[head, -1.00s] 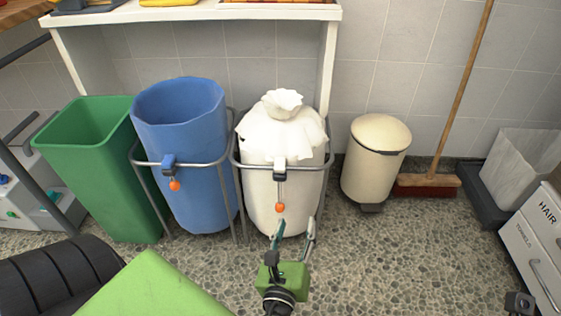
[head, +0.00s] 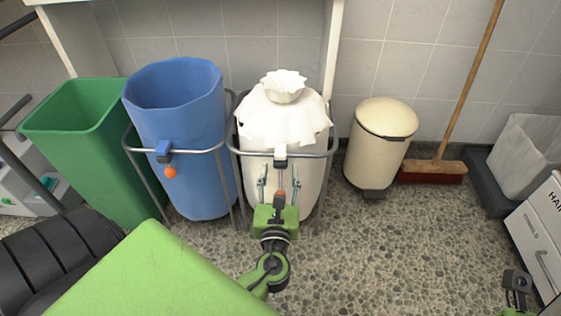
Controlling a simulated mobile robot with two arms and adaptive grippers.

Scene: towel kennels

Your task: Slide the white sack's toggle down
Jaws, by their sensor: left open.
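The white sack (head: 262,122) hangs in a grey metal ring stand (head: 312,155), its ruffled top gathered into a neck. Its toggle (head: 280,154) is a small pale block at the front of the ring. A cord runs down from it to an orange bead (head: 280,194). My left gripper (head: 280,175) is open and empty in front of the sack, below the toggle. Its fingers stand either side of the cord, and its body overlaps the bead's surroundings. Whether it touches the cord is unclear. A dark part of what seems my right gripper (head: 517,281) shows at the lower right; its fingers cannot be made out.
A blue sack (head: 190,130) in its own stand, with a blue toggle (head: 163,150) and orange bead (head: 170,173), stands left. A green bin (head: 90,150) is beyond it. A cream pedal bin (head: 375,150) and broom (head: 432,172) stand right. The floor between is clear.

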